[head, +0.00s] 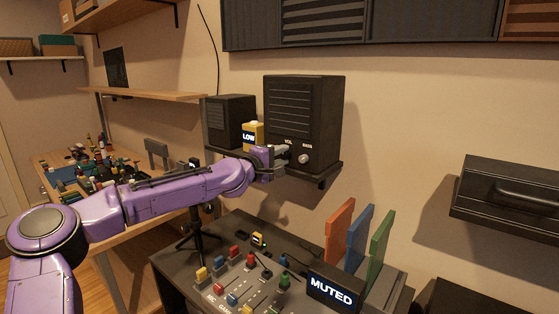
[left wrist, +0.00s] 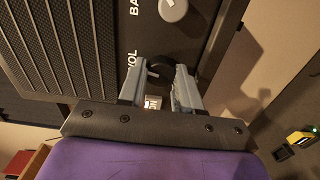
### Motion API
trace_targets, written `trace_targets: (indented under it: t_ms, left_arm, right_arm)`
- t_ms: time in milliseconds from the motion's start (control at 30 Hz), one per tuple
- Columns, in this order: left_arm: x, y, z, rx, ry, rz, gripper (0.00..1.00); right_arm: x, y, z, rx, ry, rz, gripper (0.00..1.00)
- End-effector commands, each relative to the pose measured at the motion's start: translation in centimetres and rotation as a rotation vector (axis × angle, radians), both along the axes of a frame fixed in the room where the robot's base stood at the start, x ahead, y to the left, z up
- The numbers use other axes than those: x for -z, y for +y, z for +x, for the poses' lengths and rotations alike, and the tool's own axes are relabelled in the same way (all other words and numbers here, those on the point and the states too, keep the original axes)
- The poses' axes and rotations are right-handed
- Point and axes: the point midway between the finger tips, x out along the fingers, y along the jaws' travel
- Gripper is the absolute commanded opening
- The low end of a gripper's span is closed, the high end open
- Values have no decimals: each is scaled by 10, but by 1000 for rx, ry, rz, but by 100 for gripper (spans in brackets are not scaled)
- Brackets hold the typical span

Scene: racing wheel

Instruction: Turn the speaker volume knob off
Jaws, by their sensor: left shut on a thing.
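The large black speaker (head: 303,110) stands on a wall shelf in the head view, with VOL and BASS labels on its front. My left gripper (head: 283,155) reaches its lower front from the left. In the left wrist view, the left gripper (left wrist: 160,80) is shut on the dark volume knob (left wrist: 158,66) beside the VOL label. The fingers cover part of the knob, and its pointer cannot be made out. The pale bass knob (left wrist: 172,9) is apart from the fingers; it also shows in the head view (head: 304,159). My right gripper is not in view.
A yellow device (head: 252,133) reading LOW and a smaller black speaker (head: 230,113) stand left of the gripper. Below is a mixing desk (head: 208,242) with coloured faders and a MUTED sign (head: 332,292).

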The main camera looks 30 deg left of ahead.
Motion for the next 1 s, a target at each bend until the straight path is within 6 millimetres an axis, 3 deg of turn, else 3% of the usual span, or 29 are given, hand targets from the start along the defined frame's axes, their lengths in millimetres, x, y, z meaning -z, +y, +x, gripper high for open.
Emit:
trace_targets:
  t_ms: [400,1000]
  left_arm:
    - [2,-1,0,2,18,-200,3]
    - [1,-1,0,2,21,-238,3]
  right_arm:
    - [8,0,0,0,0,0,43]
    - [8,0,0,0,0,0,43]
